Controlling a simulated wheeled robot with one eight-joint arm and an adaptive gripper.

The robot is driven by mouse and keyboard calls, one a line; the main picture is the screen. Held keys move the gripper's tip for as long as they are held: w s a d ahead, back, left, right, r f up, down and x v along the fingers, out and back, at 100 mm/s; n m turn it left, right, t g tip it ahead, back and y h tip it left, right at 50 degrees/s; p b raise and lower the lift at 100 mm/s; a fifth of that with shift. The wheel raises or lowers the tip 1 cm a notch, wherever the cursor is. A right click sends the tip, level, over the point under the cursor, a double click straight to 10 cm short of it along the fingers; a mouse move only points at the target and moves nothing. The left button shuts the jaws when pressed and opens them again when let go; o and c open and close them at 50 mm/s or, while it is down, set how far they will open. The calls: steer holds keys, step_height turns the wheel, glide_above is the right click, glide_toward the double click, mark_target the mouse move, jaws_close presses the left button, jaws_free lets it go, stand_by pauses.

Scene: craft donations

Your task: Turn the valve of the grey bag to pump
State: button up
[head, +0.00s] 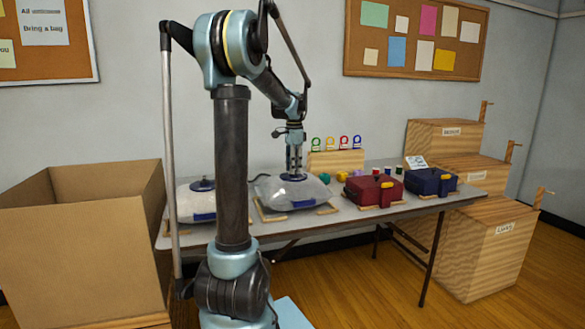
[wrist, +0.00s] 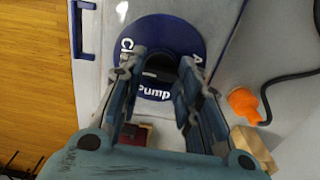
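The grey bag (head: 285,193) lies on the table under my gripper (head: 294,168), which points straight down. In the wrist view, the bag's round blue valve (wrist: 188,38) has white lettering. "Pump" reads at its near edge, part of another word at the left and a letter at the right. My gripper (wrist: 160,72) has its fingers at either side of the dark knob (wrist: 160,60) at the valve's middle. The fingers stand apart, and I cannot tell whether they press on the knob. The fingers hide parts of the disc.
A second pale bag (head: 190,207) with a blue valve lies to the left. A red case (head: 373,193) and a blue case (head: 432,183) stand to the right. An orange cap (wrist: 243,104) lies close beside my gripper. A large cardboard box (head: 80,245) stands left of the table.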

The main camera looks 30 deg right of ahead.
steer(key=shift+n, duration=0.3)
steer(key=n, duration=0.8)
steer(key=shift+n, duration=0.3)
steer(key=n, duration=0.4)
steer(key=shift+n, duration=2.2)
steer(key=o, duration=1.1)
steer(key=shift+r, duration=0.1)
